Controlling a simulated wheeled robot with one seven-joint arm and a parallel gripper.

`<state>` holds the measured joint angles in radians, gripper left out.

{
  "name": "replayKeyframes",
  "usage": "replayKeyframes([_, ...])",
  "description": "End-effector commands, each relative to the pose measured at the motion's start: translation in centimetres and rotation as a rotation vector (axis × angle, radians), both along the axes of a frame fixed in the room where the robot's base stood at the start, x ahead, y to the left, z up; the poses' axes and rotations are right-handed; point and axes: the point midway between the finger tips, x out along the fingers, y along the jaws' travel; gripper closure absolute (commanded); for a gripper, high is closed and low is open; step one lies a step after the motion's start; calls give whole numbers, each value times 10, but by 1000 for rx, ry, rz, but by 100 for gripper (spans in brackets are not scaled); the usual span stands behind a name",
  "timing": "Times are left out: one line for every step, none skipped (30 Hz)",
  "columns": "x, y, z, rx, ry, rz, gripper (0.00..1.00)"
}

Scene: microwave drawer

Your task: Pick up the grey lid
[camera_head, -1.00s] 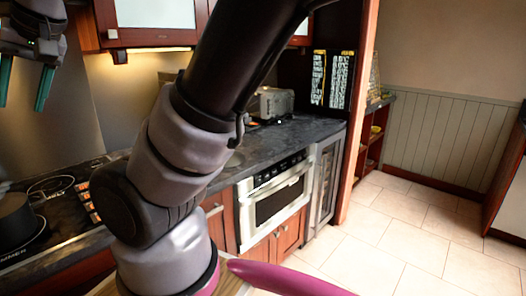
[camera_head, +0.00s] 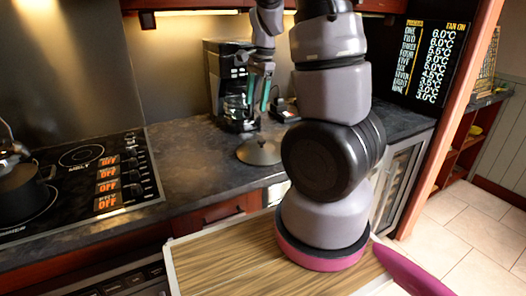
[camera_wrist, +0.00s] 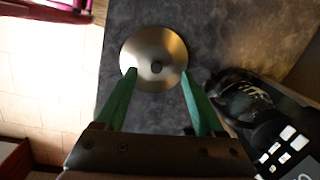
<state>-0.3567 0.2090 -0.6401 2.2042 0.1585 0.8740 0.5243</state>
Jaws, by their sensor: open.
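The grey lid (camera_head: 259,152) is a round metal disc with a small dark knob, lying on the dark countertop in front of the coffee maker. In the wrist view the lid (camera_wrist: 153,58) is just beyond my fingertips, with its knob between their lines. My gripper (camera_head: 259,100) has green fingers pointing down above the lid. In the wrist view my gripper (camera_wrist: 158,72) is open, fingers apart, with nothing held between them. I cannot tell the exact height gap to the lid.
A black coffee maker (camera_head: 231,85) stands right behind the lid; it also shows in the wrist view (camera_wrist: 262,105). A stove (camera_head: 92,170) with a dark pot (camera_head: 22,185) is at the left. The countertop (camera_head: 185,150) between stove and lid is clear.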

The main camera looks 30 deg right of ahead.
Motion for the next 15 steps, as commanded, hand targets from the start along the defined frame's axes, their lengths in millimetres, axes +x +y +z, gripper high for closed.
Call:
replayKeyframes([5, -7, -14, -27, 33, -39, 29])
replayKeyframes([7, -12, -20, -40, 47, -63, 29])
replayKeyframes([10, -17, -27, -56, 62, -90, 29])
replayKeyframes([11, -20, -31, -68, 71, -108, 29])
replayKeyframes([12, -23, -35, -78, 79, -123, 29])
replayKeyframes([14, -27, -39, -90, 87, -139, 29])
replayKeyframes([14, -28, -41, -97, 92, -148, 29])
replayKeyframes([15, -30, -43, -101, 96, -155, 29])
replayKeyframes([16, -31, -47, -106, 99, -164, 29])
replayKeyframes([16, -32, -50, -109, 101, -168, 29])
replayKeyframes([16, -33, -54, -111, 103, -170, 29])
replayKeyframes([16, -33, -61, -112, 104, -171, 29])
replayKeyframes([16, -33, -66, -111, 105, -173, 29])
replayKeyframes([15, -34, -71, -112, 105, -174, 29])
replayKeyframes([15, -34, -77, -112, 105, -173, 29])
